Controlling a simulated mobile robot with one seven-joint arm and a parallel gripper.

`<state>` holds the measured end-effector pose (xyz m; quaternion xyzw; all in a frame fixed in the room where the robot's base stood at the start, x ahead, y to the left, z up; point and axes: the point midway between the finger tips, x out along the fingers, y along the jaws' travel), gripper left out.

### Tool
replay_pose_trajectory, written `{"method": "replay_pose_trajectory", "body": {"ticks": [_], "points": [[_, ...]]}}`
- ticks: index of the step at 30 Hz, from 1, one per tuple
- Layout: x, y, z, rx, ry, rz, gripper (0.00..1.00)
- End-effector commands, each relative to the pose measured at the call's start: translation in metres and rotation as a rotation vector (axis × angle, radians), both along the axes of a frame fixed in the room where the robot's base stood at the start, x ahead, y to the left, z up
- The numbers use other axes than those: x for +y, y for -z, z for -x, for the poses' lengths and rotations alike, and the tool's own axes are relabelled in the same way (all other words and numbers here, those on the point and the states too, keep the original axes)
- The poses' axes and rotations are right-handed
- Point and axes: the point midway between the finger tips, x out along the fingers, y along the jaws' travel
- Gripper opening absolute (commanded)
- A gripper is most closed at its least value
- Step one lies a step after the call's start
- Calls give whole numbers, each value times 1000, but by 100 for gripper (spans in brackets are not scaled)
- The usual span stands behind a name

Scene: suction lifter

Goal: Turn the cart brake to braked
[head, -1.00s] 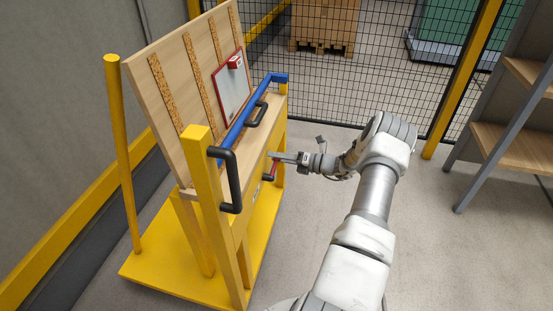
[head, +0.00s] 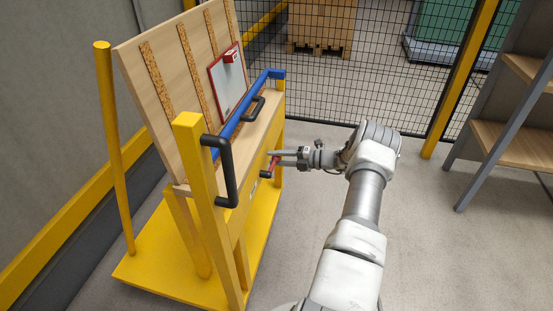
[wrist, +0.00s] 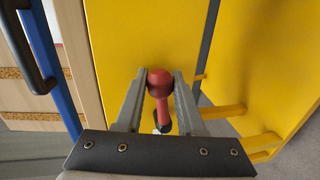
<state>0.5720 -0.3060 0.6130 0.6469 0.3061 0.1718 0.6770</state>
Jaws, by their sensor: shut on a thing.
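The yellow cart (head: 188,135) stands left of my arm in the head view. Its brake is a small red lever (head: 273,164) with a black end (head: 265,174), low on the cart's right face. In the wrist view the red lever (wrist: 161,104) has a round red knob at its far end and black at its near end. My gripper (head: 272,158) reaches it from the right. In the wrist view its fingers (wrist: 160,80) are shut on the red knob, one on each side. Any brake marking is too small to read.
The cart carries a tilted wooden board (head: 155,85), a blue bar (head: 238,110) and black handles (head: 228,170). A yellow pole (head: 112,150) rises at its left. A mesh fence (head: 390,70) stands behind and a shelf (head: 515,150) at the right. Floor right of my arm is clear.

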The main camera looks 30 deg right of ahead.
Motion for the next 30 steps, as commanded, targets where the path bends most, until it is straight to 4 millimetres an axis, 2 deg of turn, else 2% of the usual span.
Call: {"method": "replay_pose_trajectory", "body": {"ticks": [11,12,14,23,26,30], "points": [[0,2,1,7,0,-4,0],[0,2,1,7,0,-4,39],[0,2,1,7,0,-4,50],[-2,0,2,5,1,-3,50],[-8,-2,9,5,3,-3,50],[-25,-8,28,6,4,-2,50]]}}
